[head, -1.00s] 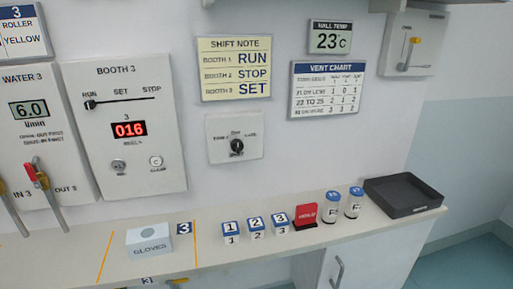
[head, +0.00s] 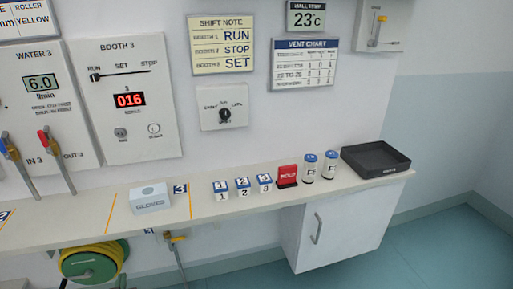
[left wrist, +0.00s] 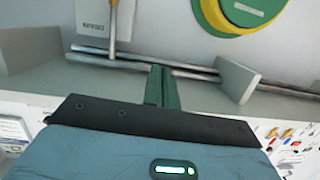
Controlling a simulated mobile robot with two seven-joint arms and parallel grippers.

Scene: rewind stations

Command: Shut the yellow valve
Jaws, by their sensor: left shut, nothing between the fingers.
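A small yellow valve (head: 176,238) sits on a thin grey pipe under the shelf, below the gloves box, in the head view. Its handle is small here, and I cannot tell its exact setting. My left gripper (left wrist: 161,86) shows in the left wrist view as dark green fingers, shut and empty. It is near grey pipes and a bracket; no contact with a valve shows. A small yellow piece (left wrist: 114,3) is at that view's top edge; I cannot tell whether it belongs to the valve. My right gripper is not in view.
A green reel with yellow hose (head: 92,262) hangs under the shelf, left of the valve; it also shows in the left wrist view (left wrist: 242,10). The shelf (head: 110,232) overhangs both. A white cabinet (head: 345,230) stands to the right. Red-handled (head: 44,136) and blue-handled taps (head: 6,147) are left.

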